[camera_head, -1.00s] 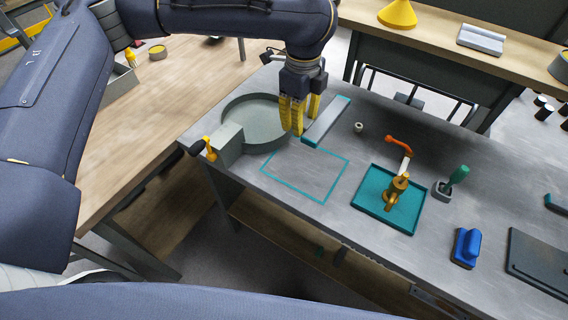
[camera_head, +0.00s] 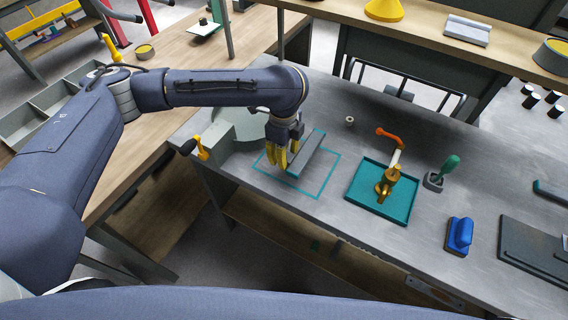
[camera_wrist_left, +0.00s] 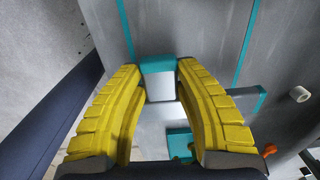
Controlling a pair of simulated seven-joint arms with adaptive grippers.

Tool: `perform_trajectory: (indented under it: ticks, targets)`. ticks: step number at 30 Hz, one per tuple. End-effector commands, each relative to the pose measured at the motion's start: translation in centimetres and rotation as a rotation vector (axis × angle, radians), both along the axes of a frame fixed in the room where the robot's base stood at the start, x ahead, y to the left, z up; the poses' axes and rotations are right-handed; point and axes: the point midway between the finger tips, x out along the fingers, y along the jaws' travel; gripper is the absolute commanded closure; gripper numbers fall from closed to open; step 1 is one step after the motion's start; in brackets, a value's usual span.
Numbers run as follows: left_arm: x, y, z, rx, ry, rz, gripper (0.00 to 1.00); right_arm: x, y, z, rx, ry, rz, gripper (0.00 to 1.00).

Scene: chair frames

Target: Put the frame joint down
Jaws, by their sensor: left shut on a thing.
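The frame joint (camera_head: 304,157) is a grey bar with teal parts. My left gripper (camera_head: 279,165), with yellow fingers, is shut on it. In the head view the joint is over the teal outlined rectangle (camera_head: 318,195) on the grey bench. In the left wrist view a teal end of the joint (camera_wrist_left: 158,65) shows between the fingertips of the left gripper (camera_wrist_left: 160,68), and the outline (camera_wrist_left: 245,40) shows beyond. The fingers hide part of the joint. I cannot tell whether it touches the bench. My right gripper is not in view.
A teal tray (camera_head: 355,195) with a brass fitting (camera_head: 388,180) stands right of the outline. A grey round basin (camera_head: 235,125) and a block with a yellow lever (camera_head: 202,148) are at the left. A small pale ring (camera_head: 350,120) lies behind. A blue tool (camera_head: 460,235) is further right.

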Motion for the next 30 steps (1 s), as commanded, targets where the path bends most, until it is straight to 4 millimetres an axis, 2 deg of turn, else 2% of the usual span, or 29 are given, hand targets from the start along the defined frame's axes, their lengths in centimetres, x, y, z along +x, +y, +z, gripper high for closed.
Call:
perform_trajectory:
  ticks: [11, 19, 30]
  targets:
    - [0.0, 0.0, -1.8, -0.001, 0.001, 0.000, 1.00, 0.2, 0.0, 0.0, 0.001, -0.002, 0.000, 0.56]
    - [-0.1, 0.0, -4.7, -0.001, 0.002, 0.000, 1.00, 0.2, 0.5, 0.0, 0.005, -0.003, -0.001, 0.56]
    - [0.0, 0.0, -5.0, 0.000, -0.001, 0.000, 1.00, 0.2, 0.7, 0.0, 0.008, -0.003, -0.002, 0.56]
